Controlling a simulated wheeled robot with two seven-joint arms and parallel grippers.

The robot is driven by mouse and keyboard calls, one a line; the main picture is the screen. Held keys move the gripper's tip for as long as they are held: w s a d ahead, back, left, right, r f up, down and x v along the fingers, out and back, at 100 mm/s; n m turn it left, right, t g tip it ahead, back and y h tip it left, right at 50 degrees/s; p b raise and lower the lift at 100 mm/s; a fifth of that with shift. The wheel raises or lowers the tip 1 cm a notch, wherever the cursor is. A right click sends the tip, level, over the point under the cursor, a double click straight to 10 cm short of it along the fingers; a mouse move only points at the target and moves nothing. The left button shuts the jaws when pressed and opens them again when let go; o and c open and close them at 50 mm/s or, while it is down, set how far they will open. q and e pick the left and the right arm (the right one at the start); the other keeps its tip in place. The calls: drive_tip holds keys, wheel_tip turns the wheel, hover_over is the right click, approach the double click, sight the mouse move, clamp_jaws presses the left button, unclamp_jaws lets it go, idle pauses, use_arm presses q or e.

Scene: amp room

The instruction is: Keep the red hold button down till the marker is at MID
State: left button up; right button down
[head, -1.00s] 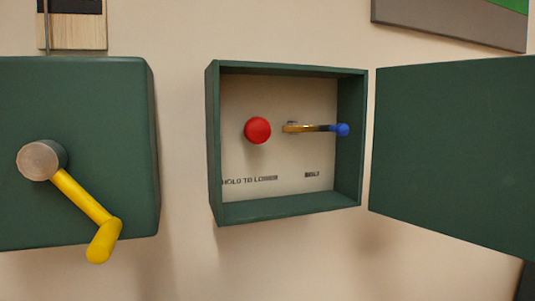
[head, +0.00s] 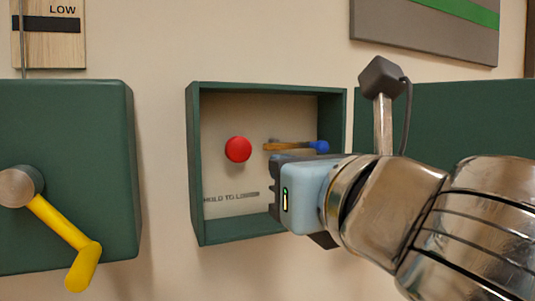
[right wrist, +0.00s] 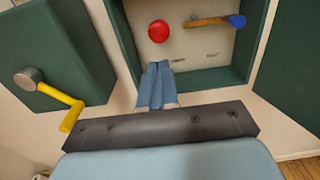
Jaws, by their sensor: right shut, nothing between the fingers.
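The red hold button (head: 238,149) sits on the back panel of an open green box (head: 194,165), above the printed words "HOLD TO LOWER". My right gripper (head: 275,190) comes in from the right at the front of the box. Its fingers are shut and empty, below and right of the button and apart from it. The right wrist view shows the closed fingertips (right wrist: 158,68) below the red button (right wrist: 158,31). A wooden board (head: 48,52) at top left bears the word LOW and a black band; no MID label is in view. My left gripper is not in view.
A blue-tipped lever (head: 320,147) is right of the button inside the box. The box's open door (head: 440,115) stands at the right, partly behind my arm. At the left, a green housing (head: 90,170) carries a yellow crank (head: 65,230).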

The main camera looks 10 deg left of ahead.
sight(243, 152)
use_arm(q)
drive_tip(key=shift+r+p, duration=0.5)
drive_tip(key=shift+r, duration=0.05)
use_arm(e)
drive_tip(key=x, duration=1.4)
drive_tip(key=shift+f, duration=0.1)
drive_tip(key=shift+p+x, duration=0.4)
drive_tip(key=shift+x, duration=0.5)
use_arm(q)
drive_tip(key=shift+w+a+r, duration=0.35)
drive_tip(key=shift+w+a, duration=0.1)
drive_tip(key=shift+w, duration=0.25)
use_arm(e)
drive_tip(key=shift+f, duration=0.1)
idle(4.2)
